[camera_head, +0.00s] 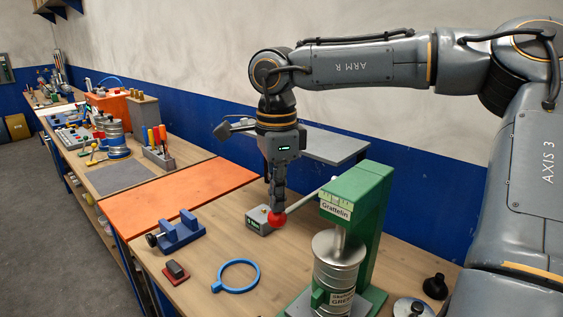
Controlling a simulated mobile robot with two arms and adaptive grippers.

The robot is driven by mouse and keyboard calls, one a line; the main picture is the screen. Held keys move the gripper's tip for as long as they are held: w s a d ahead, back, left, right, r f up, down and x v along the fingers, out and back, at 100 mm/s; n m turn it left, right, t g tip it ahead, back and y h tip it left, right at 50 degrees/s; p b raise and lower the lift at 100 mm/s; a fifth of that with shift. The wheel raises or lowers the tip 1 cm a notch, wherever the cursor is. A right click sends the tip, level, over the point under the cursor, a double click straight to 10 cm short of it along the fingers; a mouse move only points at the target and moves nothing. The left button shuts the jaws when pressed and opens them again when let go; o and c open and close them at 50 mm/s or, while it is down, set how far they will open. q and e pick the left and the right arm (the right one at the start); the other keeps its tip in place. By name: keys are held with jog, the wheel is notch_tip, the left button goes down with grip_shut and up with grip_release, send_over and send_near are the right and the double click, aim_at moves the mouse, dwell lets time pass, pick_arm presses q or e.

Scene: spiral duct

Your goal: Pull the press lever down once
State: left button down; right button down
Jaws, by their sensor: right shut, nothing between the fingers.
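The green press (367,215) stands at the front right of the wooden bench, labelled "Grattelin". Its lever (309,198) slopes from the press head down to the left and ends in a red ball knob (277,219). A metal cylinder (341,262) stands under the press head. My right gripper (278,210) points straight down with its fingers shut and empty, right at the red knob. Whether the fingertips touch the knob or are just behind it, I cannot tell. My left gripper is not in view.
A small grey box with a display (257,226) sits beside the knob. A blue vise (176,232), blue ring clamp (237,275) and dark red-based block (176,272) lie to the left. An orange mat (165,197) and crowded tool benches extend behind.

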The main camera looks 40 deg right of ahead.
jog(key=shift+f+b, duration=0.4)
jog(key=shift+f, duration=0.45)
jog(key=shift+f+b, duration=0.6)
jog(key=shift+f, duration=0.1)
